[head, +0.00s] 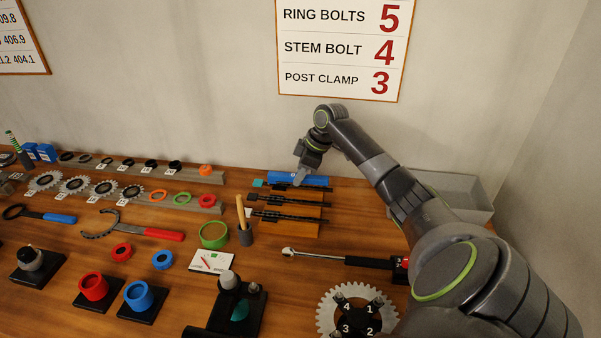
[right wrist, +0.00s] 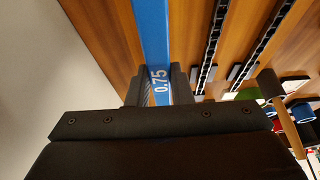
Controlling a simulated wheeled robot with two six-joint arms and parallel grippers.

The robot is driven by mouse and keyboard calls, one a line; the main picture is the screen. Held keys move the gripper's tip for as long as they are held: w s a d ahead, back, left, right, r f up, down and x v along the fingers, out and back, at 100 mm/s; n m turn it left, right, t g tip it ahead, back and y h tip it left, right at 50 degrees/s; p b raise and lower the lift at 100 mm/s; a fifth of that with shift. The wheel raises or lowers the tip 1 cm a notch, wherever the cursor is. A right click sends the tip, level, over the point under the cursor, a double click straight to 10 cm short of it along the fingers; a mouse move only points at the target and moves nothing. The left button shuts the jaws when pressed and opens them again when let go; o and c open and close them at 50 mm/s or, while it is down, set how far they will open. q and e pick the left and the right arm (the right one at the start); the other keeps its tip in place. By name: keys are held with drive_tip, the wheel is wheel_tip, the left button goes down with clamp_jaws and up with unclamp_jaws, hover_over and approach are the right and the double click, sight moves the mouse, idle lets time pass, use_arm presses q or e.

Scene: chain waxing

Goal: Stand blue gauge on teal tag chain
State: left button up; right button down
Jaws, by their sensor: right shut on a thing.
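My right gripper (head: 301,181) is at the back of the table, pointing down, and is shut on the blue gauge (head: 315,180). In the right wrist view the blue gauge (right wrist: 151,30), marked 0.75, runs between the two fingers (right wrist: 157,88). A small teal tag (head: 258,183) lies at the left end of the rearmost chain (head: 285,187), close to the gauge and partly hidden by it and the gripper. Whether the gauge touches that chain cannot be told. My left gripper is not in view.
Two more dark chains lie on wooden boards (head: 306,229) in front. A grey bin (head: 462,187) stands behind my right arm. A torque wrench (head: 345,260) lies in front.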

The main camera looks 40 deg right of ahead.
drive_tip(key=shift+f, duration=0.25)
idle(0.6)
drive_tip(key=c, duration=1.2)
unclamp_jaws()
drive_tip(key=b+v, duration=0.2)
drive_tip(key=v, duration=1.5)
drive_tip(key=shift+r, duration=0.15)
drive_tip(key=shift+s, duration=0.2)
